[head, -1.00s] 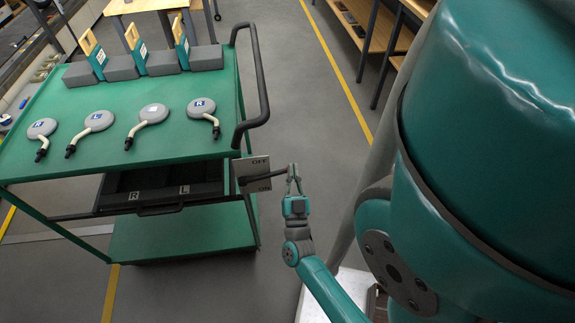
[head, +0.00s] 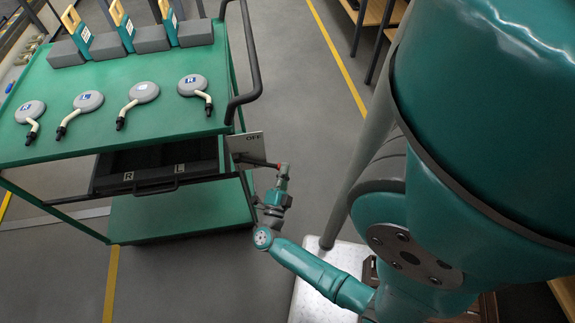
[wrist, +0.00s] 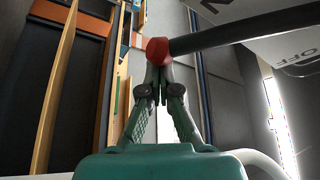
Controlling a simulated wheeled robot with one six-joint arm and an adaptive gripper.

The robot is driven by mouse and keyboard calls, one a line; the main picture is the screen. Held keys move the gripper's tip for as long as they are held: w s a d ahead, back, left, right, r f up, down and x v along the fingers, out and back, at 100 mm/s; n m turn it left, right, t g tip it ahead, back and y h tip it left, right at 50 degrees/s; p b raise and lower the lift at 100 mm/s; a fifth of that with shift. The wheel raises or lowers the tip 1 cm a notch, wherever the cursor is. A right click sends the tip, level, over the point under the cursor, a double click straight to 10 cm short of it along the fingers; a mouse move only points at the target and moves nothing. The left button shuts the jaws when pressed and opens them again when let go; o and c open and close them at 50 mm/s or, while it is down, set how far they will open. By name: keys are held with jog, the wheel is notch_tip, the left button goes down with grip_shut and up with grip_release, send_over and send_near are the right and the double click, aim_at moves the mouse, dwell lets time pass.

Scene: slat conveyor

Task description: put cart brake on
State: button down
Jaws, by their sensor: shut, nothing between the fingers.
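The cart (head: 160,140) is green, with a plate (head: 248,145) marked OFF at its right side. The brake lever (head: 258,162) is a dark bar sticking out to the right below the OFF mark, sloping slightly down to its red tip. The ON mark is not readable in the head view now. My gripper (head: 283,171) is at the lever's outer end. In the wrist view the red tip (wrist: 157,50) of the lever is right at my gripper's fingertips (wrist: 155,72), which are shut and hold nothing. I cannot tell whether they touch it.
Several grey round pieces with bent stems, such as one (head: 193,85), lie on the cart's top. A black handle (head: 250,60) curves along its right edge. A dark drawer (head: 150,180) marked R and L is beneath. Open floor (head: 300,90) lies right of the cart.

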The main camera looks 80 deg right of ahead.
jog(key=shift+w+a+f+m, duration=0.1)
jog(key=shift+w+f+m, duration=0.15)
jog(key=shift+f+m, duration=0.2)
jog(key=shift+w+f, duration=0.1)
